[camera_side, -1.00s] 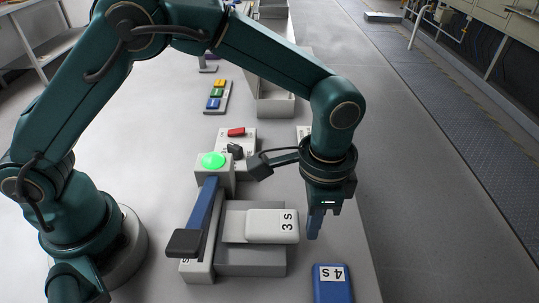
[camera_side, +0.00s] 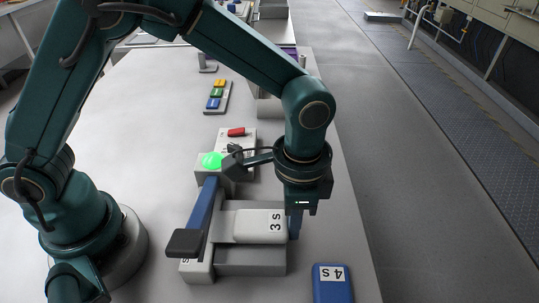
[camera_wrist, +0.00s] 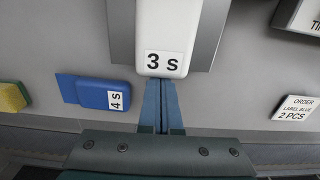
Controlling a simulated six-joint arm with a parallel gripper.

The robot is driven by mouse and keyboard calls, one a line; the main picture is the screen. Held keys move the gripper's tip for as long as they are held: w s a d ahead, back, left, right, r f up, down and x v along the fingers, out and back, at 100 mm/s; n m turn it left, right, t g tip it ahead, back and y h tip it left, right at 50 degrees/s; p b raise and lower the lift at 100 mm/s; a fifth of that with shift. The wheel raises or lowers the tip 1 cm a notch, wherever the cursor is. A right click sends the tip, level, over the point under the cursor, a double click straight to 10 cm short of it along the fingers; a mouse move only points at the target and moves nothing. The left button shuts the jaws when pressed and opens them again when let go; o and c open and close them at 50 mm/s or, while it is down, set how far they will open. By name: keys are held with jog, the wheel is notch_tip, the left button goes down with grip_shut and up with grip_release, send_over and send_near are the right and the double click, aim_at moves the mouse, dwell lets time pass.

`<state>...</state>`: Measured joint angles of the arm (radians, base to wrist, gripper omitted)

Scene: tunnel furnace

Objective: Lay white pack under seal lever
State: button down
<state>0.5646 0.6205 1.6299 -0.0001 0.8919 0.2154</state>
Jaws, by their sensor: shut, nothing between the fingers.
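The white pack (camera_side: 258,226), marked "3 s", lies on the grey sealer bed (camera_side: 250,262), with its left end close to the blue seal lever (camera_side: 203,210). The lever has a dark handle (camera_side: 184,243) and seems raised, though its exact height is hard to tell. My gripper (camera_side: 294,226) is shut and empty at the pack's right end. In the wrist view the closed blue fingers (camera_wrist: 161,115) meet the near end of the white pack (camera_wrist: 164,30), below its label. The pack's far end is outside the wrist view.
A blue pack (camera_side: 332,284) marked "4 s" lies near the front right; it also shows in the wrist view (camera_wrist: 95,93). A green lamp (camera_side: 213,160) glows behind the lever. Behind it are a small panel with a red part (camera_side: 236,132) and a rack of coloured blocks (camera_side: 217,93).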

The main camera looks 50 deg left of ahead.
aim_at(250, 226)
jog(key=shift+w+d, duration=0.1)
dwell(0.3)
jog(key=shift+w+d, duration=1.3)
jog(key=shift+r, duration=5.75)
jog(key=f, duration=1)
jog(key=shift+d+f, duration=0.15)
jog(key=shift+d, duration=0.2)
jog(key=shift+s+a+r, duration=0.2)
jog(key=shift+s+a, duration=1.1)
jog(key=shift+a, duration=0.05)
jog(key=shift+s+a, duration=1.1)
